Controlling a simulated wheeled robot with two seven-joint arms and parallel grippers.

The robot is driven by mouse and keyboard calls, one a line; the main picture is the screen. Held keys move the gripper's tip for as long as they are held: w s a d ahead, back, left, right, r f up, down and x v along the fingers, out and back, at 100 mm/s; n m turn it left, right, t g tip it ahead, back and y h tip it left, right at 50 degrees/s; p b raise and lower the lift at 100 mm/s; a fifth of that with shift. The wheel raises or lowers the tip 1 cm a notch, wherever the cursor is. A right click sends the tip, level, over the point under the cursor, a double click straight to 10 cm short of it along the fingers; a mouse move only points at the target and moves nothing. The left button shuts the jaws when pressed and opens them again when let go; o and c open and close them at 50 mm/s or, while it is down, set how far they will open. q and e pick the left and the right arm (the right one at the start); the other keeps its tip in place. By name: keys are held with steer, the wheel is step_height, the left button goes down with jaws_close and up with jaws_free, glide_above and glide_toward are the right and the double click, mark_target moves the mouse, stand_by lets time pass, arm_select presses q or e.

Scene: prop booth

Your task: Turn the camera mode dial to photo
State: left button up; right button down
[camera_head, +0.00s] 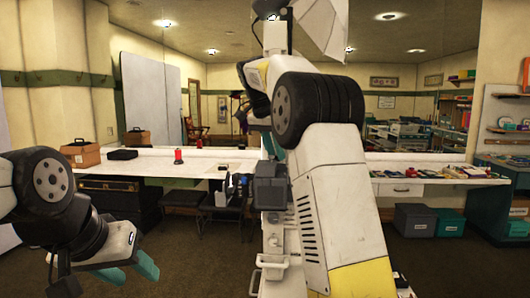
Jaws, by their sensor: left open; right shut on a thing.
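A dark grey boxy camera (270,186) sits at the centre on a pale stand (275,245), partly covered by my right arm. Its mode dial is not clearly visible, so I cannot read its setting. My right gripper (271,147) shows only as a bit of teal fingertip just above the camera, behind my own wrist. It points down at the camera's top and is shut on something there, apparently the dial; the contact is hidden. My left gripper (130,274) is open and empty at the lower left, well apart from the camera.
A long white counter (210,160) runs behind, with a brown case (82,153), a black case (123,154) and a red spool (179,156). A counter with small items (440,172) stands at right, storage bins (416,220) below. Open floor lies between my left gripper and the stand.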

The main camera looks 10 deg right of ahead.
steer(key=c, duration=1.5)
jaws_free()
steer(key=shift+r, duration=0.1)
steer(key=v, duration=0.7)
steer(key=shift+a+r, duration=0.2)
steer(key=shift+r, duration=0.1)
steer(key=shift+s+d, duration=0.1)
steer(key=shift+s, duration=0.05)
